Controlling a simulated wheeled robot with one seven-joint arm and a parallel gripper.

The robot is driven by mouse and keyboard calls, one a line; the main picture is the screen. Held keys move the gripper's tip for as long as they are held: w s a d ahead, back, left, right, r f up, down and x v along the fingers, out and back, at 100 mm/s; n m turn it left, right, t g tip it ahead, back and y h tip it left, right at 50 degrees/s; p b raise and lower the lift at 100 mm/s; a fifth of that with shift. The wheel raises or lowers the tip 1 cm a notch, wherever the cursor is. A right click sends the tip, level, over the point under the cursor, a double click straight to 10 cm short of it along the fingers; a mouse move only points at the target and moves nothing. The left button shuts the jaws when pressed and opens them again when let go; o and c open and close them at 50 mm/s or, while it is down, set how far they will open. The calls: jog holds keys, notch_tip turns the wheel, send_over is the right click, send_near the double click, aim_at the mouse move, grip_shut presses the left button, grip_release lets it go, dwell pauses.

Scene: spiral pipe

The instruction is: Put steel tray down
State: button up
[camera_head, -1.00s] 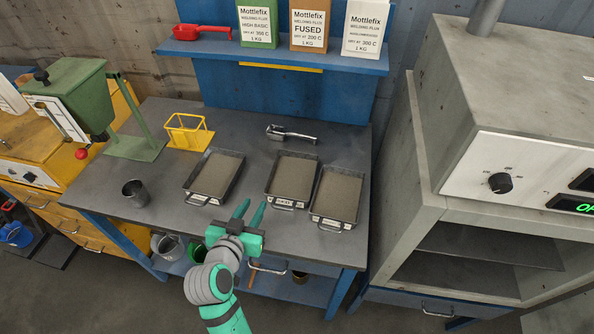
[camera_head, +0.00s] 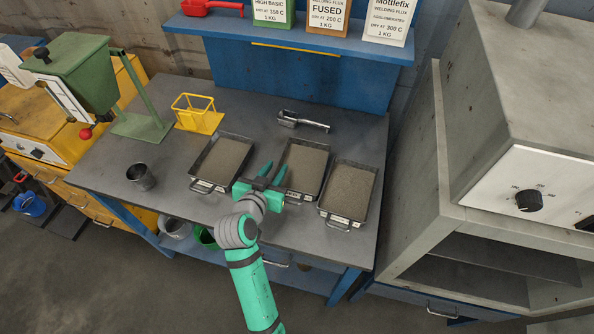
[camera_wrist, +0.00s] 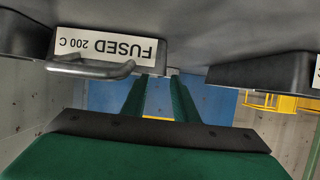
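Three dark steel trays filled with grey-brown granules stand on the workbench: a left tray (camera_head: 194,184), a middle tray (camera_head: 292,196) and a right tray (camera_head: 346,218). The middle tray's front label (camera_wrist: 108,46) reads FUSED 200 C, upside down in the wrist view, above its handle (camera_wrist: 92,68). My gripper (camera_head: 273,172) reaches over the front of the bench, with its green fingers between the left and middle trays, close beside the middle one. In the wrist view the fingers (camera_wrist: 156,98) are apart with nothing between them.
The dark workbench (camera_head: 105,135) has a metal cup (camera_head: 141,177), yellow wire holder (camera_head: 196,114), green hopper (camera_head: 76,75) and metal scoop (camera_head: 303,121). A grey oven (camera_head: 455,150) stands at right. Flux boxes (camera_head: 327,14) sit on the blue shelf. Bare bench lies front left.

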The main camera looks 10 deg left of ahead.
aim_at(281, 164)
jog(key=x, duration=0.4)
jog(key=shift+f, duration=0.2)
jog(key=shift+w+a+f, duration=0.1)
jog(key=shift+w+f, duration=0.15)
jog(key=shift+w, duration=0.25)
jog(key=shift+s+a, duration=0.15)
grip_shut()
jog(key=shift+d, duration=0.45)
jog(key=shift+a, duration=0.3)
jog(key=shift+w, duration=0.2)
jog(key=shift+s+a, duration=0.2)
jog(key=shift+d, duration=0.4)
